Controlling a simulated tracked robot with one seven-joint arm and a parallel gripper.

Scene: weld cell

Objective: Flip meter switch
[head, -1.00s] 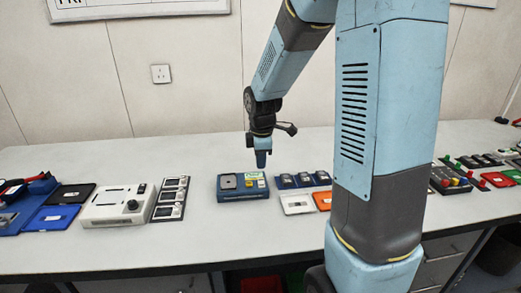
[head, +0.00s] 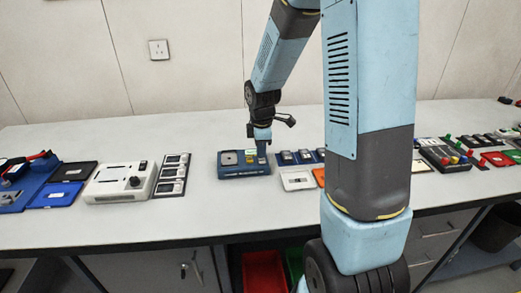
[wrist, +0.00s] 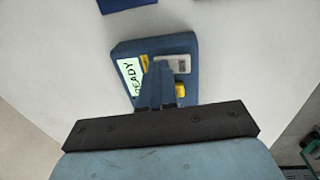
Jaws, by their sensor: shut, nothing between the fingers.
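The meter is a blue box (head: 243,172) on the bench, left of my arm column. It has a grey square panel (head: 229,158) on its left and a small yellow part on top. In the wrist view the meter (wrist: 121,52) shows a pale green READY display (wrist: 130,76), a grey plate (wrist: 176,62) and a yellow part (wrist: 180,89) beside my fingers. That yellow part may be the switch; I cannot tell its position. My gripper (head: 262,153) is shut and empty, pointing down at the meter's right part and hiding some of its top. The fingers (wrist: 158,72) cover the middle of its face; contact is unclear.
Small blue modules (head: 300,157) and a white card (head: 297,180) sit close right of the meter. The bench behind the meter is clear.

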